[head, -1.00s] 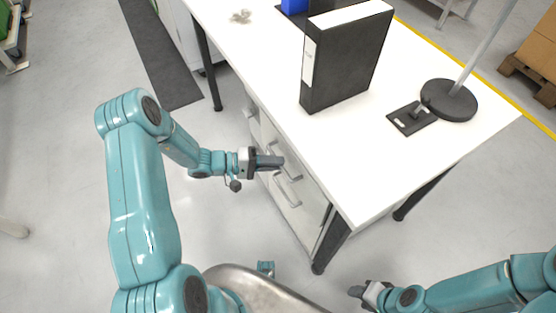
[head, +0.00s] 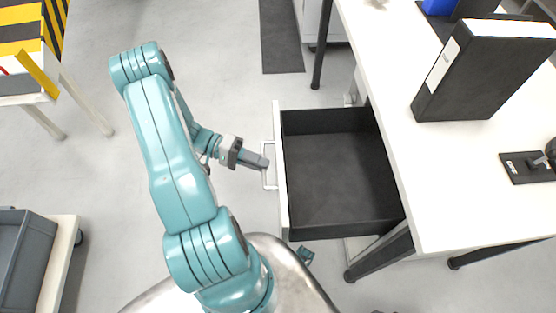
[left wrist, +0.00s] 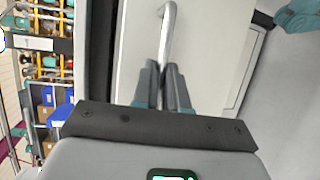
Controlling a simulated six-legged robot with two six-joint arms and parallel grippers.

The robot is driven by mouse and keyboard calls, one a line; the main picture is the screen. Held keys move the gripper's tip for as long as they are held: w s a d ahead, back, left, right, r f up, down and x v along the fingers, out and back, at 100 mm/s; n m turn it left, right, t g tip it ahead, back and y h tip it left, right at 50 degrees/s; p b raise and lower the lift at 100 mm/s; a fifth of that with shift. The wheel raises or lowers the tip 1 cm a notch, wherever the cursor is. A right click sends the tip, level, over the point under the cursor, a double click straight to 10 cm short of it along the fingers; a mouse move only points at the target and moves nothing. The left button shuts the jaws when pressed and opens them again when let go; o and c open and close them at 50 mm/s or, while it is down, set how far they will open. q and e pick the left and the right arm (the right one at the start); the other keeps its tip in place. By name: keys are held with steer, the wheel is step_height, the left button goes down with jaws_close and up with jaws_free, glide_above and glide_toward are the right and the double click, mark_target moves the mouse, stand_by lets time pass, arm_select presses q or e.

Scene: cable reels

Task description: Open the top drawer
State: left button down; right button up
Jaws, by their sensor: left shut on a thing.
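The top drawer (head: 340,172) is pulled well out from under the white table. Its inside is dark and looks empty. Its pale front (head: 281,185) faces left in the head view and bears a grey bar handle (head: 264,165). My left gripper (head: 262,162) is at that handle, shut on it. In the left wrist view the fingers (left wrist: 166,85) close around the handle (left wrist: 168,38), with the pale drawer front behind. My right gripper is out of the head view.
The white tabletop (head: 440,190) carries a black binder (head: 485,75) and a small black plate (head: 525,168). A table leg (head: 380,255) stands close to the drawer. A grey crate (head: 25,260) lies on a cart at lower left. Floor left of the drawer is free.

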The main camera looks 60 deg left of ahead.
arm_select(q)
steer(key=shift+s+a, duration=0.45)
steer(key=shift+s, duration=0.35)
steer(key=c, duration=1.2)
jaws_free()
steer(key=shift+w, duration=0.1)
steer(key=v, duration=1.6)
steer(key=shift+a, duration=0.1)
steer(key=shift+r, duration=0.1)
